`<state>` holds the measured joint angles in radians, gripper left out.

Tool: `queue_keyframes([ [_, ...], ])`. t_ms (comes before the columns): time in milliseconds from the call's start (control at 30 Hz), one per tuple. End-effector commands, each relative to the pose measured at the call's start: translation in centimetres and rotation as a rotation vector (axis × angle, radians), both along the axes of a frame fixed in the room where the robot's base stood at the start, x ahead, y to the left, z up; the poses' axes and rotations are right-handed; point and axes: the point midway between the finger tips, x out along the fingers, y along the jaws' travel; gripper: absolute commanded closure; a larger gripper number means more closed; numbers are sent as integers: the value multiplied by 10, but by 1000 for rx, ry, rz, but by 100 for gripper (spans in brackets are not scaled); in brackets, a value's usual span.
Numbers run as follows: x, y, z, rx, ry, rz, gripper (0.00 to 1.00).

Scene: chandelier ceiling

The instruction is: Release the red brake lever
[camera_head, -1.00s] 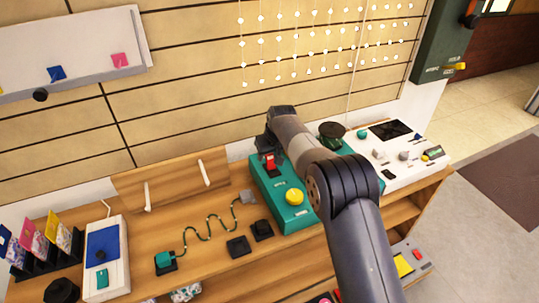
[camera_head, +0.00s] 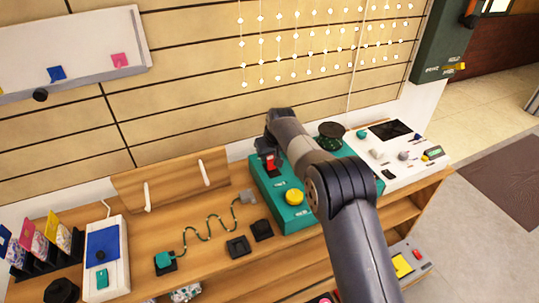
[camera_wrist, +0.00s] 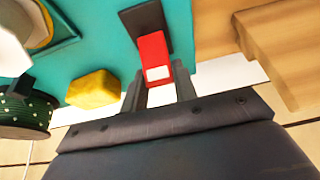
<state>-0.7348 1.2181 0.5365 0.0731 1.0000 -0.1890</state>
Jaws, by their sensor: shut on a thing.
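The red brake lever (camera_head: 270,168) stands on the teal control box (camera_head: 267,190), toward its back left. In the wrist view the red lever (camera_wrist: 153,58) shows a white patch and rises from a dark slot plate (camera_wrist: 146,20). My gripper (camera_wrist: 158,82) is at the lever, with one dark finger on each side of it, shut on it. In the head view my gripper (camera_head: 269,150) reaches down to the lever from behind and above, and its fingertips are partly hidden.
A yellow knob (camera_head: 294,197) sits on the same box, in front of the lever. A dark green spool (camera_head: 331,131) stands behind my arm. A white panel (camera_head: 412,165) with small parts lies at right. Wooden shelf space (camera_head: 205,268) lies at front left.

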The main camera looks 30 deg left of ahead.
Motion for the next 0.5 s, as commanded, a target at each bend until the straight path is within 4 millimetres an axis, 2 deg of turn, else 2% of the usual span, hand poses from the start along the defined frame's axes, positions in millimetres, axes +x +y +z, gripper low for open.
queue_keyframes([
  [500,-4,-5,-4,77,-61,-1,96],
])
